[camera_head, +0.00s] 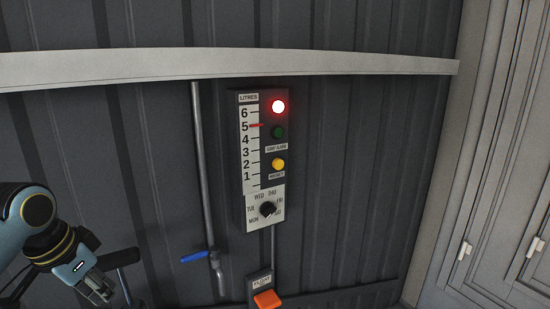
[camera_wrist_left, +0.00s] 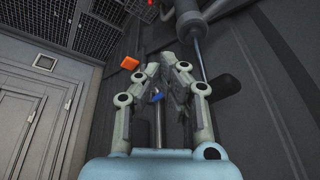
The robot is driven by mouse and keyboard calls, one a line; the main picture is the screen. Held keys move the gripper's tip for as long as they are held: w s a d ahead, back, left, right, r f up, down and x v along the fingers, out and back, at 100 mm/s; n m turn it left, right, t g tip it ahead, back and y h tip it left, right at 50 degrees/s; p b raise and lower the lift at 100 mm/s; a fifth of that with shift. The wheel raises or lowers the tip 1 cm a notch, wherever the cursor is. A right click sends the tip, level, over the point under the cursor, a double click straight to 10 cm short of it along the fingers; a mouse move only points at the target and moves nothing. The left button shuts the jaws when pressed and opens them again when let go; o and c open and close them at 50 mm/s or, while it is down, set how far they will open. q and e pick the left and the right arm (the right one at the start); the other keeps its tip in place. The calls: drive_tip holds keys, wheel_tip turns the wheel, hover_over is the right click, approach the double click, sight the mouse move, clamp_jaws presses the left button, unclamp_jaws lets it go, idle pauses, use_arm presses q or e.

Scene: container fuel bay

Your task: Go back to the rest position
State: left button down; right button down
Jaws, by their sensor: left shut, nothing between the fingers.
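My left gripper (camera_head: 100,286) is at the lower left of the head view, in front of the dark ribbed wall. It also shows in the left wrist view (camera_wrist_left: 168,68), where its fingers are together with nothing held. It is apart from the gauge panel (camera_head: 250,210) on the wall. The panel has a litres scale with a red marker near 5, a glowing red lamp (camera_head: 278,107), a dark green lamp (camera_head: 278,132), a yellow button (camera_head: 278,164) and a black day dial (camera_head: 267,209). My right gripper is not in view.
A metal pipe (camera_head: 202,170) with a blue lever (camera_head: 194,257) runs down the wall left of the panel. An orange float switch (camera_head: 267,299) sits below the panel. A black handle (camera_head: 119,258) is close beside my left gripper. Pale doors (camera_head: 505,200) stand at right.

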use_arm(q)
drive_tip(key=s+d+n+y, duration=0.1)
drive_tip(key=s+d+n, duration=0.1)
drive_tip(key=s, duration=1)
drive_tip(key=s+d+n+y, duration=0.1)
drive_tip(key=s+d+n, duration=0.1)
drive_tip(key=s, duration=1)
wheel_tip(320, 180, down, 38)
drive_tip(key=s+a+g+b, duration=0.1)
drive_tip(key=s+a+b, duration=0.1)
drive_tip(key=b, duration=1.1)
drive_tip(key=s+f+b, duration=0.3)
drive_tip(key=s+f, duration=0.3)
drive_tip(key=f, duration=0.3)
drive_tip(key=s+f+g+b, duration=0.1)
drive_tip(key=s+f+b, duration=0.3)
drive_tip(key=f, duration=0.5)
drive_tip(key=s+a+f+b, duration=0.1)
drive_tip(key=s+f+b, duration=0.3)
drive_tip(key=s+f, duration=0.4)
drive_tip(key=shift+s+f+g, duration=0.3)
drive_tip(key=shift+s+f, duration=0.05)
drive_tip(key=shift+f, duration=0.4)
drive_tip(key=shift+a, duration=0.1)
